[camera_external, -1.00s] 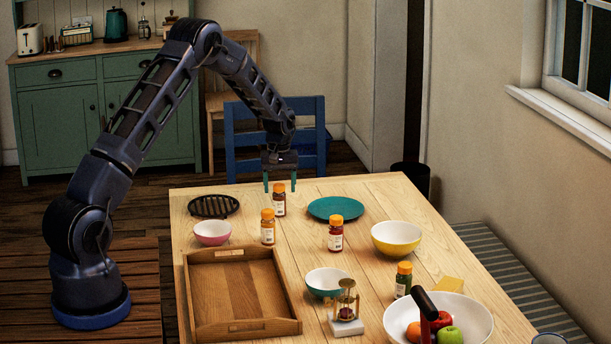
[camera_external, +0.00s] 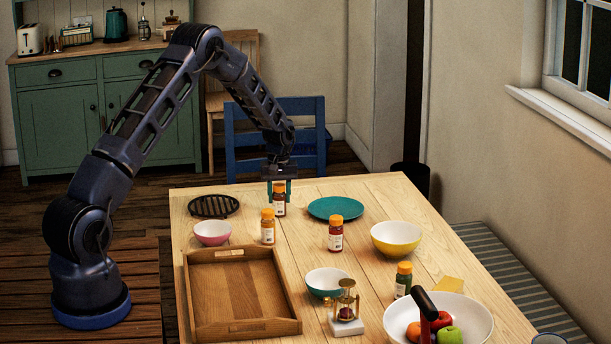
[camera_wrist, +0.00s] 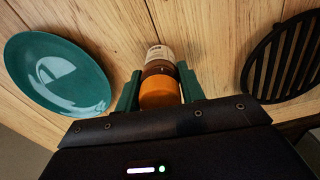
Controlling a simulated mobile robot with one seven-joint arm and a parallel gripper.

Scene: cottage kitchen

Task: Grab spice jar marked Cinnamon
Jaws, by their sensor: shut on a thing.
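A spice jar (camera_external: 279,199) with an orange lid, dark contents and a pale label stands upright at the far end of the table. My gripper (camera_external: 279,187) is shut on this jar near its lid, with one teal finger on each side. In the wrist view the same jar (camera_wrist: 160,72) sits between the fingers of my gripper (camera_wrist: 160,90). Three other orange-lidded jars stand on the table: one at left (camera_external: 268,226), one in the middle (camera_external: 335,233), and one with green contents (camera_external: 403,280). The writing on every label is too small to read.
A teal plate (camera_external: 335,207) and a black trivet (camera_external: 228,206) lie either side of the held jar. A pink bowl (camera_external: 213,240), yellow bowl (camera_external: 396,248), wooden tray (camera_external: 191,292) and white fruit bowl (camera_external: 478,322) stand nearer. A blue chair (camera_external: 243,140) is behind the table.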

